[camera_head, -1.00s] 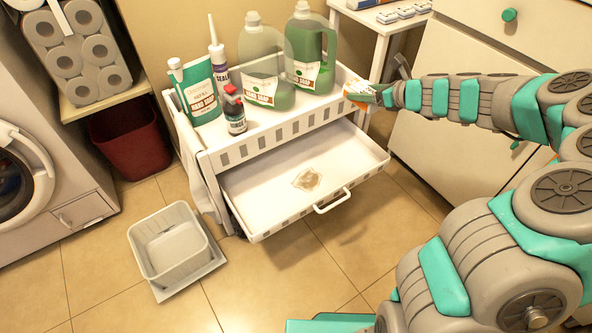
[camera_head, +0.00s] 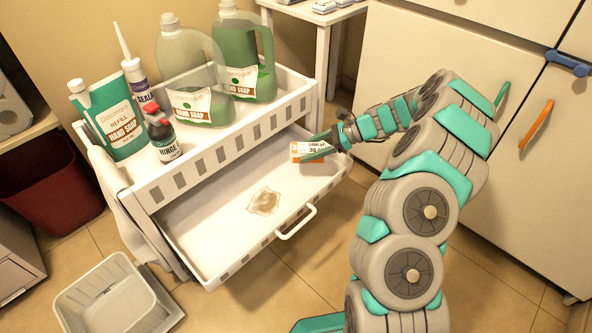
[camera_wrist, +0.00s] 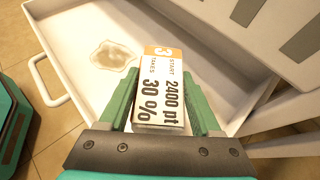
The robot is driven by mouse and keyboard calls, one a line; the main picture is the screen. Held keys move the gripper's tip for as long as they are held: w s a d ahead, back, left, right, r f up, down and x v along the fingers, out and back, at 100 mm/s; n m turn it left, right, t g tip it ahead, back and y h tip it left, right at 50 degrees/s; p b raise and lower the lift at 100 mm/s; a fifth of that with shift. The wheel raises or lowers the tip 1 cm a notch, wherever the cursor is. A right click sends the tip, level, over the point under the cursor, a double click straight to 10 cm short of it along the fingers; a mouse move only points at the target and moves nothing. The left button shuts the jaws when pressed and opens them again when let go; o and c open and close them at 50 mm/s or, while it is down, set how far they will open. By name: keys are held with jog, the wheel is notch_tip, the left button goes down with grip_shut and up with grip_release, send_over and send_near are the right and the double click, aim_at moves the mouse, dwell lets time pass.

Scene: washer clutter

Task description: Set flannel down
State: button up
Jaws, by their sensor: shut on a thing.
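My gripper (camera_head: 326,140) is shut on a small white and orange labelled packet (camera_head: 309,151). The packet shows printed text between the green fingers in the wrist view (camera_wrist: 160,90). I see no clear flannel in the jaws. The gripper and packet are over the right end of the open white drawer (camera_head: 215,235); I cannot tell whether the packet touches the drawer floor. A brownish, see-through patch (camera_head: 264,201) lies on the drawer floor, left of the packet. A pale cloth-like piece (camera_head: 128,215) hangs on the cart's left side.
A grey bin (camera_head: 105,300) stands on the floor at left. White cabinets (camera_head: 450,60) stand at right. Much of the drawer floor is clear.

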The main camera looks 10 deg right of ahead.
aim_at(308, 174)
jog(key=shift+f+b, duration=0.5)
jog(key=shift+f, duration=2.65)
jog(key=shift+f, duration=0.15)
jog(key=o, duration=1.5)
